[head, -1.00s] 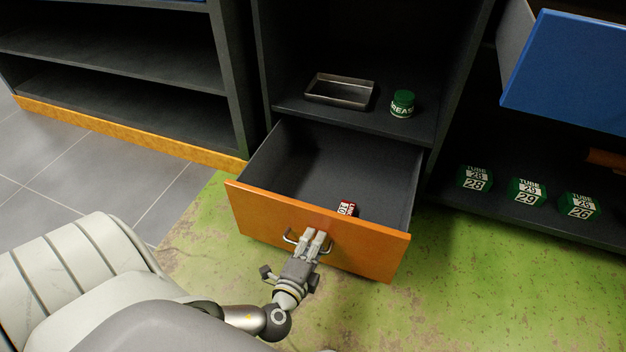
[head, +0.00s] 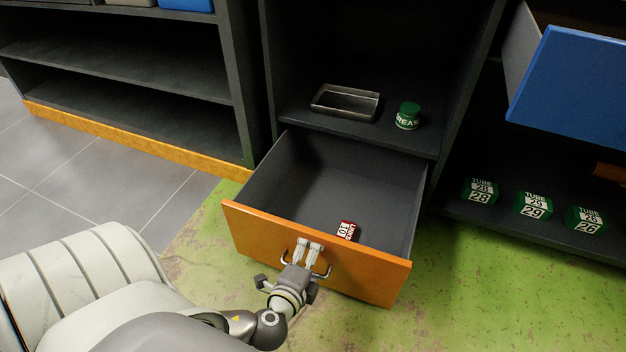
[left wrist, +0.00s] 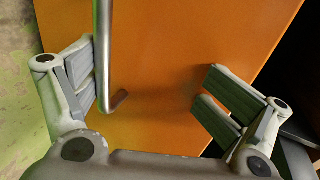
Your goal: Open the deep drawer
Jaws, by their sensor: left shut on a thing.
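The deep drawer with an orange front (head: 365,275) is pulled well out of its dark cabinet, and its grey inside shows in the head view. Its metal handle (head: 328,272) is on the front; the bar also shows in the left wrist view (left wrist: 105,45). In the left wrist view, the bar runs between my left gripper's fingers (left wrist: 150,85), close beside the left one. A small red box with a white label (head: 346,231) lies in the drawer. My right gripper is not in view.
A metal tray (head: 345,116) and a green grease jar (head: 408,116) stand on the shelf above the drawer. Green tube boxes (head: 533,204) stand on the right shelf. An open blue drawer (head: 580,90) juts out at upper right. Green floor (head: 480,290) is clear in front.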

